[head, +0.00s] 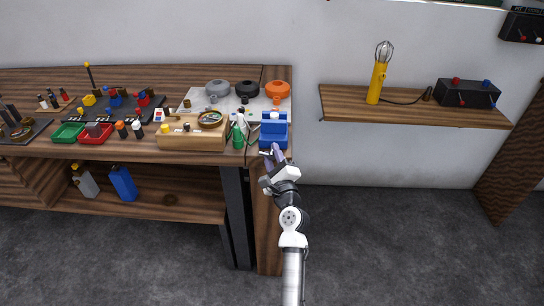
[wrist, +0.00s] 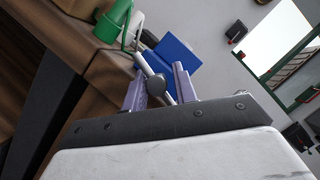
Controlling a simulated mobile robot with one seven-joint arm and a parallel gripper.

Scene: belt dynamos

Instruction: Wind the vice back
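The vice (head: 273,130) is blue and stands at the right front corner of the workbench, with a white piece on it. It also shows in the wrist view (wrist: 181,53) beyond the fingers. A grey metal handle bar (wrist: 142,63) with a dark round screw end (wrist: 156,86) sticks out from its front. My gripper (head: 272,152) is in front of the vice; in the wrist view its two purple fingers (wrist: 158,80) stand apart. The screw end and bar lie between them in the picture. I cannot tell whether either finger touches them.
A wooden block (head: 190,141) holding a round gauge is further left. Grey, black and orange round parts (head: 277,90) are behind. A wall shelf (head: 415,108) with a yellow lamp (head: 377,83) is at right.

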